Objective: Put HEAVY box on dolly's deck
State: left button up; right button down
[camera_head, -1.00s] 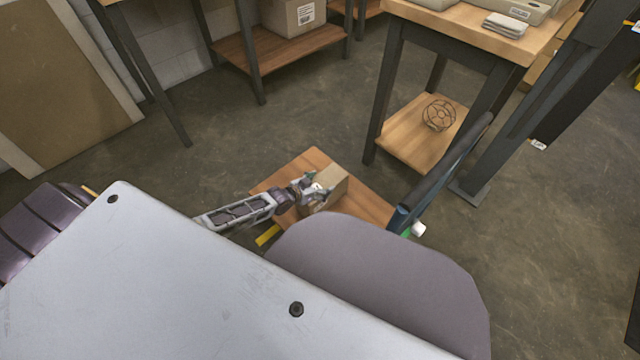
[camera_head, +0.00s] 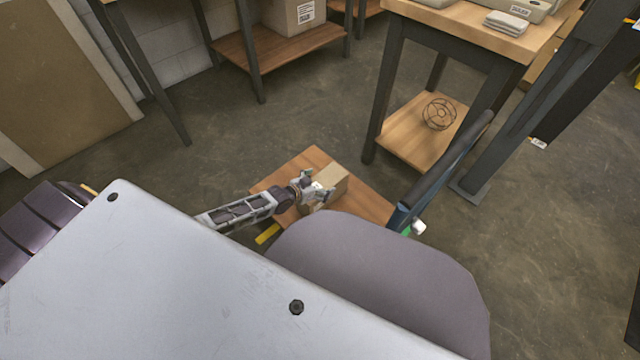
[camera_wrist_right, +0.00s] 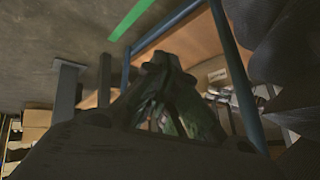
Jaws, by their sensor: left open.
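A small cardboard box (camera_head: 334,180) sits on the wooden deck (camera_head: 312,159) of the dolly. No lettering can be read on it in the head view. My left gripper (camera_head: 322,193) is open at the box's near left side, with its fingers against or close over it; exact contact cannot be told. The dolly's blue handle frame (camera_head: 449,172) rises at the right of the deck. In the right wrist view my right gripper (camera_wrist_right: 160,68) is dark in front of the dolly's blue frame (camera_wrist_right: 237,75) and deck; its finger gap is unclear.
A workbench (camera_head: 463,32) with a lower shelf holding a wire cage (camera_head: 439,114) stands behind the handle. A larger labelled box (camera_head: 288,17) rests on a back shelf (camera_head: 297,44). A dark post stands at the right. Floor (camera_head: 250,135) behind the dolly is clear.

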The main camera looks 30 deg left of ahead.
pick_arm(q)
jog(key=shift+r, duration=0.1)
pick_arm(e)
jog(key=shift+s, duration=0.15)
pick_arm(q)
jog(key=shift+s+a+r+p, duration=0.2)
jog(key=shift+s+r+p, duration=0.15)
jog(key=shift+s+p, duration=0.15)
jog(key=shift+s+a+r+p, duration=0.15)
jog(key=shift+s+r+p, duration=0.2)
jog(key=shift+s, duration=0.25)
jog(key=shift+p+v, duration=0.55)
jog(key=shift+v, duration=0.65)
jog(key=shift+p+v, duration=0.95)
jog(key=shift+v, duration=1.05)
jog(key=shift+p+v, duration=0.65)
jog(key=shift+v, duration=0.8)
pick_arm(e)
notch_tip(320, 180, up, 10)
jog(key=d+g+h, duration=0.1)
jog(key=d, duration=0.1)
jog(key=shift+s+n+g+h, duration=0.3)
jog(key=shift+s+n+g, duration=0.1)
pick_arm(q)
jog(key=shift+f, duration=0.1)
pick_arm(e)
jog(key=shift+d+f, duration=0.1)
